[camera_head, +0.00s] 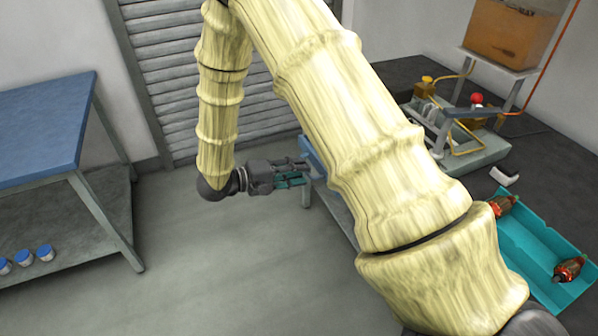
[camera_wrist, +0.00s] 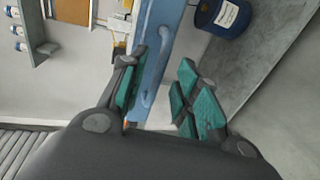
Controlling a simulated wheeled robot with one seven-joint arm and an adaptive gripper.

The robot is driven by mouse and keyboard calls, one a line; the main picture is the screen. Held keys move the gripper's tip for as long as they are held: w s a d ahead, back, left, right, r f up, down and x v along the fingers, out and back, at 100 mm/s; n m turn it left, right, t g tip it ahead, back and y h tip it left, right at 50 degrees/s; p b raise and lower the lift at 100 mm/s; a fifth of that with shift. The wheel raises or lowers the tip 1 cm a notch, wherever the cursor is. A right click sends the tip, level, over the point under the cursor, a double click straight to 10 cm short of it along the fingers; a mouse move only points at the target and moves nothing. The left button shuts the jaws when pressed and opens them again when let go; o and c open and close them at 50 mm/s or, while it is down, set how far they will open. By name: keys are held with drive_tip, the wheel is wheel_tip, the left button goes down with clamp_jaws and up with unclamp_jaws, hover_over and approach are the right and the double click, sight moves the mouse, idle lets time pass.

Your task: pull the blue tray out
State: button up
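The blue tray (camera_wrist: 148,22) shows in the wrist view as a long blue front with a blue bar handle (camera_wrist: 165,58) on it. In the head view only a small part of the blue tray (camera_head: 313,157) shows beside my arm; the rest is hidden behind the arm. My gripper (camera_head: 300,178) points right towards it. In the wrist view my gripper (camera_wrist: 162,98) is open, with teal pads on its fingers. The handle lies in the gap between the fingers. I cannot tell whether a finger touches it.
A blue-topped table (camera_head: 45,125) with blue-lidded jars (camera_head: 24,257) on its lower shelf stands at the left. A teal bin (camera_head: 530,255) with red-brown armatures is at the right. A dark blue drum (camera_wrist: 222,16) stands past the tray. The floor left of my gripper is clear.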

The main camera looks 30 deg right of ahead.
drive_tip(key=v, duration=1.1)
drive_tip(key=shift+a, duration=0.1)
drive_tip(key=w+d+f+n+t+y, duration=0.1)
drive_tip(key=d+f+t, duration=0.1)
drive_tip(key=f+t, duration=0.3)
drive_tip(key=d+f+n+t+y, duration=0.1)
drive_tip(key=d+f+t, duration=0.15)
drive_tip(key=f, duration=0.45)
drive_tip(key=s+f+t+y, duration=0.1)
drive_tip(key=s+f+y, duration=0.4)
drive_tip(key=f, duration=0.6)
drive_tip(key=s+a+f+g+y, duration=0.2)
drive_tip(key=s+f+y, duration=0.1)
drive_tip(key=s, duration=0.6)
drive_tip(key=s+a+f+g+y, duration=0.2)
drive_tip(key=s+f, duration=0.2)
drive_tip(key=s, duration=0.5)
drive_tip(key=s+a+f+g+y, duration=0.2)
drive_tip(key=s+a+f+y, duration=0.1)
drive_tip(key=s, duration=0.7)
drive_tip(key=shift+f+m+y, duration=0.2)
drive_tip(key=shift+m+y, duration=0.1)
drive_tip(key=shift+m, duration=0.1)
